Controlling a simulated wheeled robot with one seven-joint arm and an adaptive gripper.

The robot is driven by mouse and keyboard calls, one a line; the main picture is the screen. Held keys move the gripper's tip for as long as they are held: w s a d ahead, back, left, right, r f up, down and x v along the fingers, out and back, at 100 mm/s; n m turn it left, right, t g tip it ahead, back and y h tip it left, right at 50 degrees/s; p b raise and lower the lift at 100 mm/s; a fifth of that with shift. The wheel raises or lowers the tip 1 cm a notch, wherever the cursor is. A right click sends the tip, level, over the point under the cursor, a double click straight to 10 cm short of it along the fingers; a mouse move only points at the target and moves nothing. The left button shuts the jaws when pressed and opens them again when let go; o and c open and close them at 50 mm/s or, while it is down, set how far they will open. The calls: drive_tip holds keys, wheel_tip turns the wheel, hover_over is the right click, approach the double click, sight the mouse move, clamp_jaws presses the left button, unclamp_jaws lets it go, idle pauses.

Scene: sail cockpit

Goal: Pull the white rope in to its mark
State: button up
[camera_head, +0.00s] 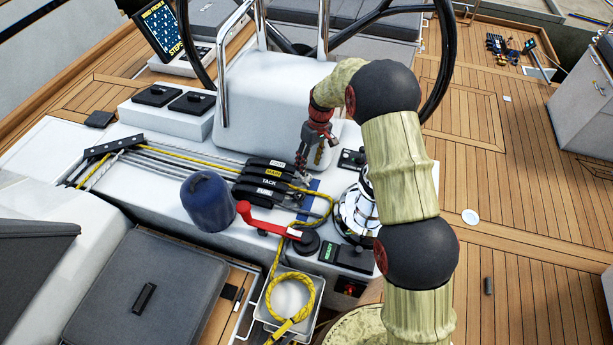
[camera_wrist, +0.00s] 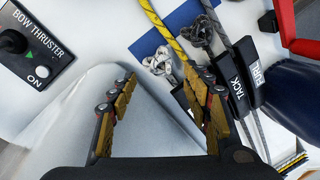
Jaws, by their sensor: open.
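My gripper (camera_head: 303,166) is open and empty, pointing down just beyond the right end of the row of black rope clutches (camera_head: 262,180). In the wrist view its fingers (camera_wrist: 162,85) stand wide apart. A whitish knotted rope end (camera_wrist: 158,65) lies ahead of the fingertips, over a blue patch, not between the fingers. A greyer knotted end (camera_wrist: 200,32) lies beyond it, to the right of the yellow rope (camera_wrist: 166,30). Pale lines (camera_head: 165,158) run from the clutches' left side to a black fairlead. I cannot make out a mark on the white rope.
A red lever (camera_head: 262,222) and a blue covered drum (camera_head: 208,203) stand in front of the clutches. A chrome winch (camera_head: 355,212) is to their right, partly behind my arm. The yellow rope drops to a coil in a pale bin (camera_head: 311,290). The steering wheel rises behind.

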sight(307, 176)
drive_tip(key=f, duration=0.2)
drive_tip(key=f+b, duration=0.1)
drive_tip(key=f, duration=0.1)
drive_tip(key=a+f, duration=0.1)
drive_tip(key=f, duration=0.2)
drive_tip(key=shift+s+b, duration=0.3)
drive_tip(key=shift+s, duration=0.1)
drive_tip(key=shift+c, duration=1)
clamp_jaws()
